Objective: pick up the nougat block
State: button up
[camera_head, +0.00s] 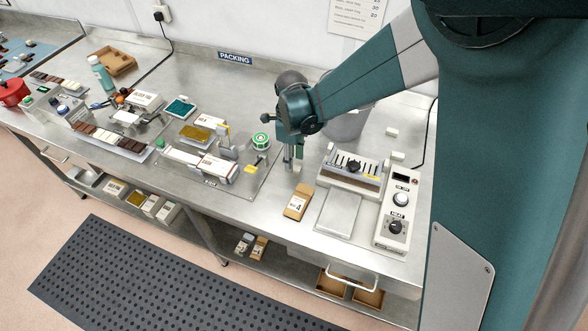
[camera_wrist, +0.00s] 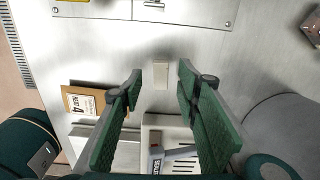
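A small pale beige block, which I take for the nougat block (camera_wrist: 160,76), lies on the steel bench in the wrist view, between the tips of my gripper (camera_wrist: 160,84). A gap shows on each side of it, so neither finger appears to touch it. My gripper has its two green-padded fingers spread apart. In the head view my gripper (camera_head: 291,158) points down at the bench, left of the heating unit. It mostly hides the block there. I cannot tell the exact height of the fingertips above the bench.
A brown packet (camera_head: 298,203) lies in front of my gripper. A heating unit (camera_head: 353,168) with a control box (camera_head: 397,212) stands to the right. A packing station (camera_head: 217,167) with a green-topped roll (camera_head: 261,141) is to the left.

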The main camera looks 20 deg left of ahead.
jog(key=shift+f, duration=1.75)
jog(key=shift+c, duration=0.6)
jog(key=c, duration=0.7)
